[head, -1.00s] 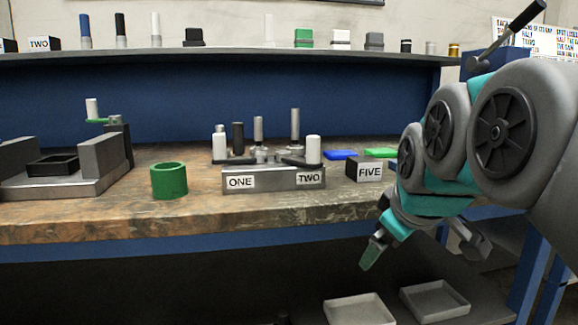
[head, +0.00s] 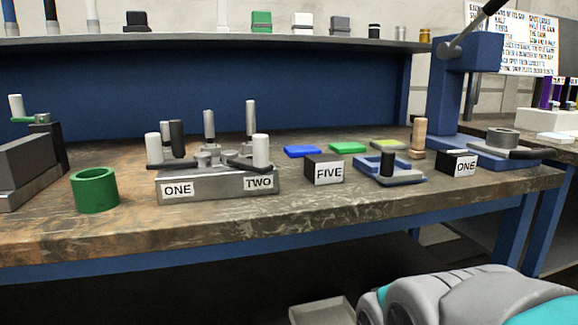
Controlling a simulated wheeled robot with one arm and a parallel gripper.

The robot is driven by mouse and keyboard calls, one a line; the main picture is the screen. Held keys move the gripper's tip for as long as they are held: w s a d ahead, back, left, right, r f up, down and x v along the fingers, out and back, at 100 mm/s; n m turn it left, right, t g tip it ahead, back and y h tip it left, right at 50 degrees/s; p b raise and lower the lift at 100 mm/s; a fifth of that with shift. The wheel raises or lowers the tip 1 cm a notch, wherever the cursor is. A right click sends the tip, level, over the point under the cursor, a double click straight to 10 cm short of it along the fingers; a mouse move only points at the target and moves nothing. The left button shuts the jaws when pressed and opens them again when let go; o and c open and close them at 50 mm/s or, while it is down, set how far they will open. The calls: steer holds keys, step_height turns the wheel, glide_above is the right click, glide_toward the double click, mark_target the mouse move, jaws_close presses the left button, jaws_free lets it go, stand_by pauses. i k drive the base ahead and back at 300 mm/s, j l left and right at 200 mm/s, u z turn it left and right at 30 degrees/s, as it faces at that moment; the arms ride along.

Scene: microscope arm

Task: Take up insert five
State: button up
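A dark block labelled FIVE (head: 324,170) sits on the workbench (head: 215,215), right of the metal fixture labelled ONE and TWO (head: 215,185). To its right, a blue and grey holder (head: 408,178) has a black upright cylinder (head: 387,163) on it. I cannot tell whether the insert is the labelled block or a part near it. Only rounded links of my arm show at the bottom right, below the bench edge. My gripper is out of the picture.
Blue (head: 302,151), green (head: 348,147) and yellow (head: 390,144) flat pieces lie behind the FIVE block. A green ring (head: 95,190) stands left. A blue press (head: 465,90) and a block labelled ONE (head: 457,163) are right. A grey tray (head: 322,312) is below the bench.

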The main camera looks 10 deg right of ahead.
mark_target(320, 169)
steer(key=k+j+z, duration=0.2)
steer(key=k, duration=0.35)
steer(key=k+j+z, duration=0.15)
steer(key=k, duration=0.4)
